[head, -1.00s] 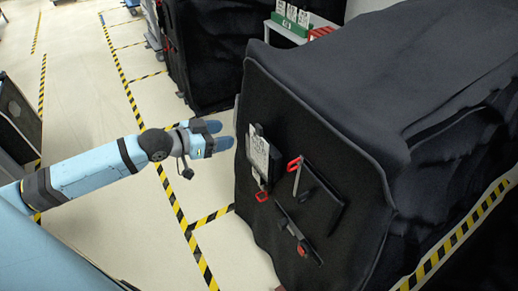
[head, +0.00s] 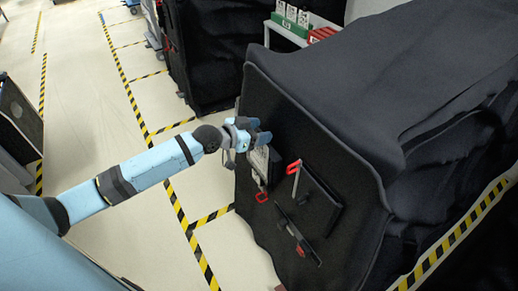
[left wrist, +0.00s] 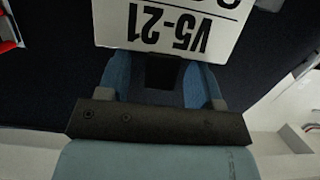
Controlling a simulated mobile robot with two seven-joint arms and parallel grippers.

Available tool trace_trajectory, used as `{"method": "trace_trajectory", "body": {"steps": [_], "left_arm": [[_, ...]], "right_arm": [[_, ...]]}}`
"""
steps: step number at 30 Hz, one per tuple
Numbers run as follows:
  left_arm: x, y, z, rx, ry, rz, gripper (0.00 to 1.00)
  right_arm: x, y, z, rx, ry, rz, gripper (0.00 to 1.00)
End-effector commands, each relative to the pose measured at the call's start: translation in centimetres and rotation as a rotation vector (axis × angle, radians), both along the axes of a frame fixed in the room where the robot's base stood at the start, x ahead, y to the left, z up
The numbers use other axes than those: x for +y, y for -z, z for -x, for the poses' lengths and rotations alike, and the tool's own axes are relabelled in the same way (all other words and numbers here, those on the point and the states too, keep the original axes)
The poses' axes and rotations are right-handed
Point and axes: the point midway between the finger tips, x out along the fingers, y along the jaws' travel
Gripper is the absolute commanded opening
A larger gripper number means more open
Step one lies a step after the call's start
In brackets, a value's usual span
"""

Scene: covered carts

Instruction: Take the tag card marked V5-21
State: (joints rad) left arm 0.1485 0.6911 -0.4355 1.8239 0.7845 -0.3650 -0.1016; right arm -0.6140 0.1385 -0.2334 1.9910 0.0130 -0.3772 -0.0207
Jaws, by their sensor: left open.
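The white tag card marked V5-21 (left wrist: 172,28) shows upside down at the top of the left wrist view, partly cut off. In the head view the card (head: 259,163) hangs on the black front of the covered cart (head: 262,100), with a red loop (head: 262,197) below it. My left gripper (head: 262,136) is open at the card's upper end. In the left wrist view its blue fingers (left wrist: 158,72) reach up to the card's edge, where the tips are hidden. I cannot tell whether they touch it. My right gripper is not in view.
A black panel (head: 320,200) with a red handle and a dark bar (head: 297,241) with a red end are on the cart front, right of and below the card. Other white cards (head: 290,13) stand on a green-edged shelf behind. The floor left of the cart is clear.

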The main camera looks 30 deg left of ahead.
Motion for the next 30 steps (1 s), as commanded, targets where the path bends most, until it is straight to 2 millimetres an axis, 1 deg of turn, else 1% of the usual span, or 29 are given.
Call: {"method": "trace_trajectory", "body": {"steps": [6, 7, 8, 9, 11, 12, 14, 15, 25, 28, 30], "left_arm": [[-0.1, 0.1, -0.1, 0.000, 0.000, 0.000, 0.60], [-0.1, 0.1, -0.1, 0.000, 0.000, 0.000, 0.57], [-0.1, 0.1, -0.1, 0.000, 0.000, 0.000, 0.50], [-0.1, 0.1, -0.1, 0.000, 0.000, 0.000, 0.41], [-0.1, 0.1, -0.1, 0.000, 0.000, 0.000, 0.27], [-0.1, 0.1, -0.1, 0.000, 0.000, 0.000, 0.18], [-0.1, 0.1, -0.1, 0.000, 0.000, 0.000, 0.04], [-0.1, 0.1, -0.1, 0.000, 0.000, 0.000, 0.00], [-0.1, -0.2, -0.1, 0.000, 0.000, 0.000, 0.00], [-0.1, -0.9, -0.1, -0.001, 0.001, 0.001, 0.00], [-0.1, -1.8, -0.1, -0.002, 0.001, 0.002, 0.00]], "right_arm": [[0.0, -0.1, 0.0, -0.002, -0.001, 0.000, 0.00], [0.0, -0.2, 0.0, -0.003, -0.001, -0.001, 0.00], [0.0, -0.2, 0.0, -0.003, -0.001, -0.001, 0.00], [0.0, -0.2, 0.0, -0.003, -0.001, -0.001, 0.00], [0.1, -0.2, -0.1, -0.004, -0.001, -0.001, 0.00], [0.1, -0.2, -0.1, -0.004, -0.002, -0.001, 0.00], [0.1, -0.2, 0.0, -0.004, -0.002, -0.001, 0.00], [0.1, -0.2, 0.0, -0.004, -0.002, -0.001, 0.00], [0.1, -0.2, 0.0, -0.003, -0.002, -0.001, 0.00], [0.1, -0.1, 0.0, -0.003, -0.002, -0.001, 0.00], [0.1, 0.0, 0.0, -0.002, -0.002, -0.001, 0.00]]}}
